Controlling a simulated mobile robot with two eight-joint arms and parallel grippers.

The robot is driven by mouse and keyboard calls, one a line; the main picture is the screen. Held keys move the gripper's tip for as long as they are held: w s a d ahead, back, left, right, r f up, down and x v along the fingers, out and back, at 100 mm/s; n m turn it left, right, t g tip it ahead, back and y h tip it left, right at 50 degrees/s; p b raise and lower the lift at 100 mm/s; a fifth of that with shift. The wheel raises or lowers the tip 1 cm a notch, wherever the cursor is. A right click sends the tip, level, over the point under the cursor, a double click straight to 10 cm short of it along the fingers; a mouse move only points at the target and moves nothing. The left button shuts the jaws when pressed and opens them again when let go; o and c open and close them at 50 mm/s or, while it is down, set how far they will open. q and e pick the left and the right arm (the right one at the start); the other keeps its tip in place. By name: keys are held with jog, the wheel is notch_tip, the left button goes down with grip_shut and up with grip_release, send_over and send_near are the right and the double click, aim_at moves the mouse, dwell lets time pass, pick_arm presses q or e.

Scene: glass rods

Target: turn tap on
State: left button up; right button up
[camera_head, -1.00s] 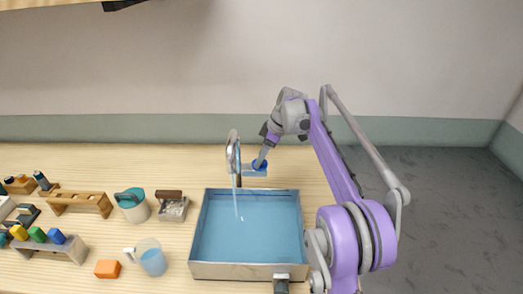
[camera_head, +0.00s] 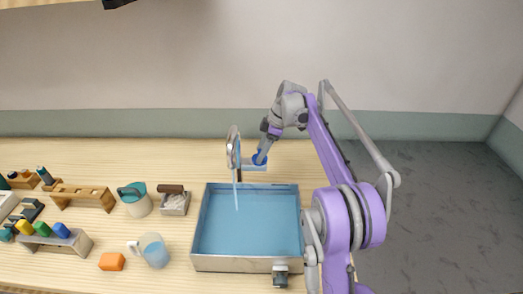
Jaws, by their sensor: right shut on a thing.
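The tap (camera_head: 234,150) stands behind the sink basin (camera_head: 246,264), and a stream of water (camera_head: 235,192) runs from it into the basin. The tap's blue handle (camera_head: 257,159) sits to the right of the spout. My right gripper (camera_head: 262,155) comes down from the upper right and is shut on the blue handle; its fingertips are small and partly merged with the handle. My left gripper is not in view.
Left of the basin are a grey box with a brown block (camera_head: 174,200), a teal-lidded container (camera_head: 135,199), a measuring cup (camera_head: 155,250) and an orange block (camera_head: 112,262). Wooden racks (camera_head: 84,196) stand farther left. The table behind them is clear.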

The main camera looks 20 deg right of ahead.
jog(key=o, duration=1.4)
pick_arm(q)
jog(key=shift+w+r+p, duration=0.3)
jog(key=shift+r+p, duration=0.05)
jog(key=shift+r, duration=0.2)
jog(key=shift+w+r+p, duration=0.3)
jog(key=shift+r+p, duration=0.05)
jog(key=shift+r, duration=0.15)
pick_arm(e)
jog(key=v, duration=1)
jog(key=shift+d+r, duration=0.1)
jog(key=shift+r, duration=0.3)
jog(key=s+a+f+m+t+h, duration=0.1)
jog(key=s+a+f+m+h, duration=0.15)
jog(key=s+a+m, duration=0.65)
jog(key=s+a+f+m+t, duration=0.1)
jog(key=s+a+f, duration=0.1)
jog(key=s+f, duration=0.2)
jog(key=s+a+f+m+t+h, duration=0.1)
jog(key=s+f, duration=0.4)
jog(key=s, duration=0.5)
jog(key=s+a+f+m+t, duration=0.1)
jog(key=s+a+f, duration=0.3)
jog(key=s, duration=0.4)
jog(key=shift+f+m+h, duration=0.35)
jog(key=shift+f+m, duration=0.05)
jog(key=shift+m, duration=0.1)
